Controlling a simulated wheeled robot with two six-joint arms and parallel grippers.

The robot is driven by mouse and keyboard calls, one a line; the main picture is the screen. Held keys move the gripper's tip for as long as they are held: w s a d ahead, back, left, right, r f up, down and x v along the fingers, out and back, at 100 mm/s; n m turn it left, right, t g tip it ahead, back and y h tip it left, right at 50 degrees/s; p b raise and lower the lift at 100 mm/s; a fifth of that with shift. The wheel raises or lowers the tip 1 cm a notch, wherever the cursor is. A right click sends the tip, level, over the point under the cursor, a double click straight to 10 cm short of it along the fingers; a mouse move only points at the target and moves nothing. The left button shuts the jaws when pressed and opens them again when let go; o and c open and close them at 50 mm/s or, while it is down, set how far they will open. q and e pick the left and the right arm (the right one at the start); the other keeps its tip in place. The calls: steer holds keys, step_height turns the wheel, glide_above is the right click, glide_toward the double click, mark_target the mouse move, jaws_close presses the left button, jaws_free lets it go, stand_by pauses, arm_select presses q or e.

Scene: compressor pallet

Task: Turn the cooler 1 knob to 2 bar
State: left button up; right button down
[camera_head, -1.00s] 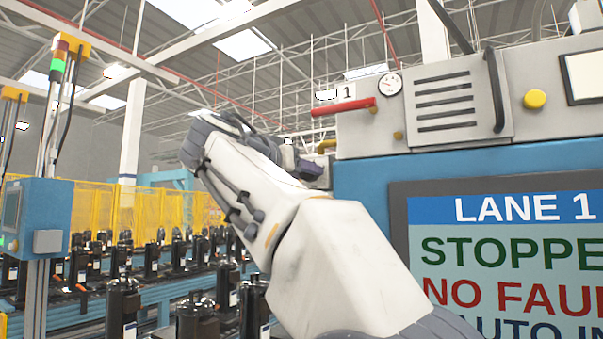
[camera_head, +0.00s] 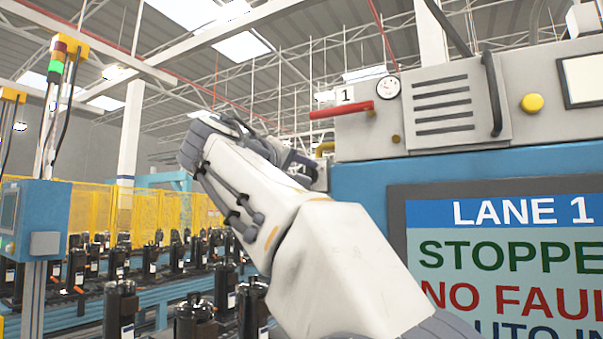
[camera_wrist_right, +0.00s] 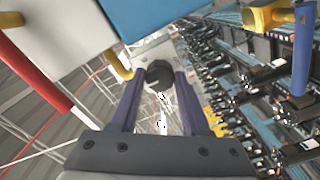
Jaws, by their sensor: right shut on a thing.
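A dark round knob (camera_wrist_right: 158,73) shows in the right wrist view between the tips of my right gripper (camera_wrist_right: 159,84). The two purple fingers are shut on it from both sides. In the head view my right gripper (camera_head: 300,163) is mostly hidden by my own wrist, and the knob cannot be made out there. A round white gauge (camera_head: 388,88) sits on the grey cabinet, beside a label "1" (camera_head: 346,96). Its needle is too small to read. My left gripper is not in view.
A red pipe (camera_head: 342,110) sticks out left from the grey cabinet (camera_head: 520,125), close above my right gripper. A blue panel with a "LANE 1" screen (camera_head: 505,270) stands to the right. Rows of black compressors (camera_head: 195,318) stand at lower left.

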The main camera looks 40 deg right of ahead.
steer(key=n+p, duration=0.1)
steer(key=n, duration=0.5)
steer(key=shift+r+n+p, duration=0.15)
steer(key=shift+n+p, duration=0.15)
steer(key=n+p, duration=0.2)
steer(key=n, duration=0.4)
stand_by(0.4)
steer(key=shift+c, duration=1.9)
jaws_free()
steer(key=b+v, duration=0.3)
steer(key=v, duration=0.7)
steer(key=shift+a, duration=0.2)
